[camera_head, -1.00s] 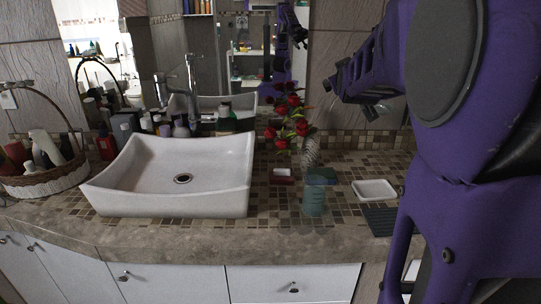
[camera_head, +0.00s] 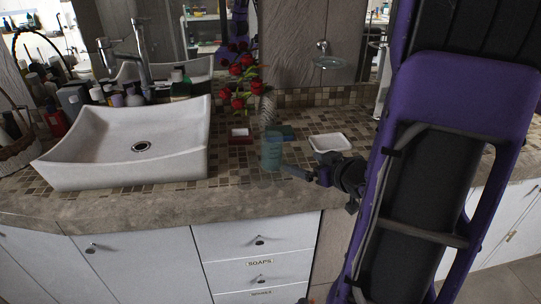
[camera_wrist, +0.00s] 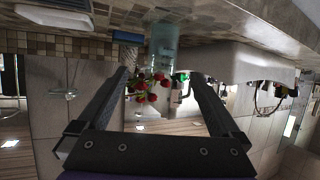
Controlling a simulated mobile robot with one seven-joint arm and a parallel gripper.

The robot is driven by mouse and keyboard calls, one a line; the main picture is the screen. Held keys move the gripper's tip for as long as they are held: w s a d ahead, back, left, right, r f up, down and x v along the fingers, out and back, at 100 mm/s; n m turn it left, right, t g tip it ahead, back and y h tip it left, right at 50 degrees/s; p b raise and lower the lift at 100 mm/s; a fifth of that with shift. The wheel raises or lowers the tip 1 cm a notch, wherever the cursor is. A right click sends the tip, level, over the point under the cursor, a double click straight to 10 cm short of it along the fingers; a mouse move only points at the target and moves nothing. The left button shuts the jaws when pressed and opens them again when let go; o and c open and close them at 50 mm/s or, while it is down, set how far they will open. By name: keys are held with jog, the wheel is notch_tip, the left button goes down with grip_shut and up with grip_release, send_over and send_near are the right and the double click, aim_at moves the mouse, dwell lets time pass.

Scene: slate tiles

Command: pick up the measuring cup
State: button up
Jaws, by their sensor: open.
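The measuring cup (camera_head: 271,153) is a translucent teal cup standing upright on the tiled counter, to the right of the sink. My gripper (camera_head: 290,171) is low over the counter's front, just right of the cup in the head view. The wrist view is upside down. In it the cup (camera_wrist: 163,46) appears beyond my fingertips (camera_wrist: 158,76), roughly in line with the gap between them. The jaws are open and nothing is held. I cannot tell whether a finger touches the cup.
A white sink (camera_head: 125,150) stands left of the cup. A white soap dish (camera_head: 330,142) lies to the right.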

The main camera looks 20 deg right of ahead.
aim_at(277, 158)
jog(key=b+x, duration=0.1)
jog(key=x, duration=0.5)
jog(key=b+x, duration=0.1)
jog(key=x, duration=0.5)
jog(key=shift+s+a+f+b, duration=0.1)
jog(key=shift+a+f+b, duration=0.1)
jog(key=shift+f+b, duration=0.1)
jog(key=x, duration=0.2)
jog(key=b+x, duration=0.1)
jog(key=x, duration=0.1)
jog(key=shift+a+f, duration=0.2)
jog(key=shift+a, duration=0.05)
jog(key=shift+w+f, duration=0.15)
jog(key=shift+w, duration=0.3)
jog(key=c, duration=1.5)
notch_tip(277, 158, up, 10)
jog(key=p, duration=0.3)
